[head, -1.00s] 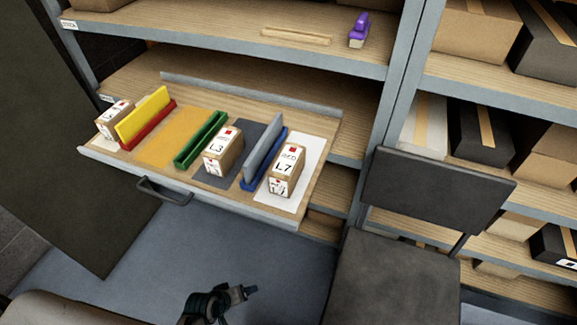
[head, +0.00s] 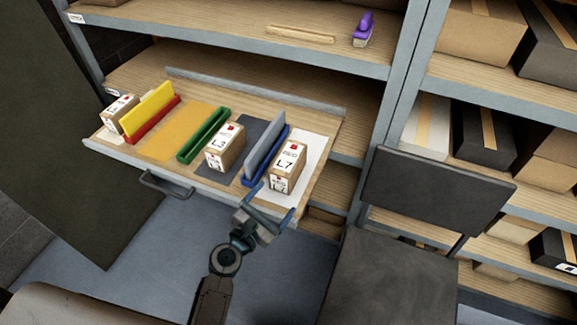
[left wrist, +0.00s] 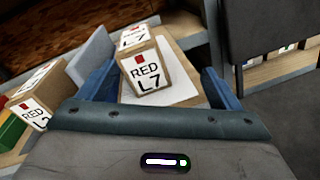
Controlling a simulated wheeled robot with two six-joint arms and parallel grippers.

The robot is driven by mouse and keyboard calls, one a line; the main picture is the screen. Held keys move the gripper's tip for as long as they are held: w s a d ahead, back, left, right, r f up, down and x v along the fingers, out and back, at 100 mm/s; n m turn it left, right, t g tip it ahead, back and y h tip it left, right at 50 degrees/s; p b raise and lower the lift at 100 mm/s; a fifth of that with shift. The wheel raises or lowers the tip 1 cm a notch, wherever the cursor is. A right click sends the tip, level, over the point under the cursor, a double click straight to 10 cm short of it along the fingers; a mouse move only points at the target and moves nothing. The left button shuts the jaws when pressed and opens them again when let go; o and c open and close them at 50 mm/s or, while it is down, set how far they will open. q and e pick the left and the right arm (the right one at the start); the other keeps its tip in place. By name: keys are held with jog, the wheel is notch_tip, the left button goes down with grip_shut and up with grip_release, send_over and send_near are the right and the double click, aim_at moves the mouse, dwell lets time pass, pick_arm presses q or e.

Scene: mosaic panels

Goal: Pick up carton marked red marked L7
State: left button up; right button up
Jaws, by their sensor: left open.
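The carton marked RED L7 (head: 287,165) is a small brown box with white labels and a red square. It stands on a white panel (head: 309,160) at the right end of the pulled-out shelf tray. My left gripper (head: 267,205) is open and empty, just in front of the tray's front edge, with its fingers pointing toward the carton. In the left wrist view the carton (left wrist: 146,78) shows between the two blue fingers (left wrist: 158,88), ahead of them and apart from them. My right gripper is not in view.
Left of the carton stand a grey panel in a blue holder (head: 266,158), the L3 carton (head: 225,148), a green holder (head: 203,135), and a yellow panel (head: 148,108) in a red holder. A dark chair (head: 420,195) stands right of the tray.

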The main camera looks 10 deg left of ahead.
aim_at(285, 162)
pick_arm(q)
jog(key=n, duration=0.1)
jog(key=w+n+y, duration=0.1)
jog(key=n, duration=0.1)
jog(key=w+a+n+t, duration=0.1)
jog(key=n, duration=0.1)
jog(key=shift+w+f+y, duration=0.1)
jog(key=shift+f+y, duration=0.1)
jog(key=shift+y, duration=0.2)
jog(key=shift+n, duration=0.6)
jog(key=x, duration=0.4)
jog(key=shift+w+a+r+p, duration=0.1)
jog(key=shift+w+a+p, duration=0.05)
jog(key=shift+w+p, duration=0.25)
jog(key=shift+w, duration=0.6)
jog(key=shift+w+r, duration=0.1)
jog(key=shift+w, duration=0.25)
jog(key=x, duration=0.4)
jog(key=shift+w+p, duration=0.25)
jog(key=shift+p, duration=0.05)
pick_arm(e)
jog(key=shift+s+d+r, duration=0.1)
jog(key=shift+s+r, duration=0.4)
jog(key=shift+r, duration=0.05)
pick_arm(q)
jog(key=shift+s+r, duration=0.1)
